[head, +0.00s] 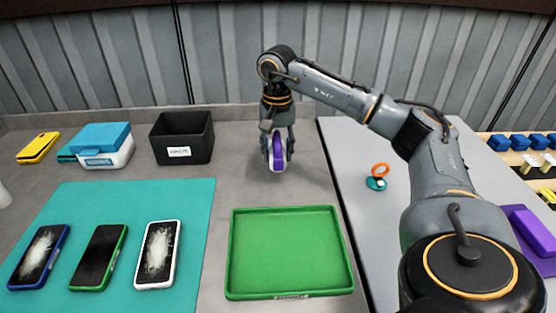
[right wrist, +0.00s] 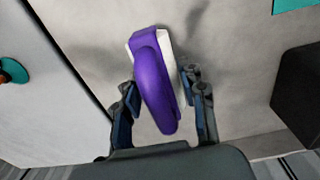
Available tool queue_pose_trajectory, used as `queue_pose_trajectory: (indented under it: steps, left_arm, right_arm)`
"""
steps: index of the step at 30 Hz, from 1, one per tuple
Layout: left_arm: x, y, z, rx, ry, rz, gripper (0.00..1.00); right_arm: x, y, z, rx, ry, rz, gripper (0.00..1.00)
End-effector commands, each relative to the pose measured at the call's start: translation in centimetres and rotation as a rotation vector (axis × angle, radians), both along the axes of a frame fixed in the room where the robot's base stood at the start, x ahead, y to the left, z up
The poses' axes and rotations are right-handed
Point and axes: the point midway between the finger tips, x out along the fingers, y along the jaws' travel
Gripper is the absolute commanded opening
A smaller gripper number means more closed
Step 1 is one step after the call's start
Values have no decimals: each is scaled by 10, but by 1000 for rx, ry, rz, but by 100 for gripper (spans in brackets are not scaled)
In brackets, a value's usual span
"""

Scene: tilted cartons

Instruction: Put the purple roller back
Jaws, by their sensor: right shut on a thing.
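The purple roller (head: 277,152) is purple with a white part along its side. My right gripper (head: 277,146) is shut on it and holds it upright over the grey table, behind the green tray (head: 285,252). In the right wrist view the purple roller (right wrist: 156,85) lies between the two fingers of my right gripper (right wrist: 162,105), its long side pointing away from the palm. Whether it touches the table is hard to tell. My left gripper is not in view.
A black bin (head: 181,138) and a blue-lidded box (head: 101,145) stand left of my right gripper. Several phones lie on a teal mat (head: 180,195). A purple block (head: 532,231), an orange-ringed item (head: 379,172) and a rack of blue pieces (head: 520,142) are on the right. The green tray is empty.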

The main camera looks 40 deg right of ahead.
Motion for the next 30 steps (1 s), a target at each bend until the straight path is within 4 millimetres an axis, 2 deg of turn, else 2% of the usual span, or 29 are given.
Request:
queue_pose_trajectory:
  steps: [6, 9, 20, 21, 24, 30]
  left_arm:
    - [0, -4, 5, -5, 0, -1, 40]
    - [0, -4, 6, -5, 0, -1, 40]
    - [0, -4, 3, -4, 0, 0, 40]
    - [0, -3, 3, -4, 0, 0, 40]
    - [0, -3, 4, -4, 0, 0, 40]
    - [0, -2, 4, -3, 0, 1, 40]
  right_arm:
    - [3, -6, -30, -2, 4, -1, 11]
    - [3, -6, -37, -2, 1, -1, 11]
    - [3, -5, -42, -1, 1, -2, 11]
    - [3, -5, -43, -1, 2, -1, 43]
    - [3, -5, -42, -1, 2, -1, 63]
    - [3, -5, -42, -1, 2, -1, 64]
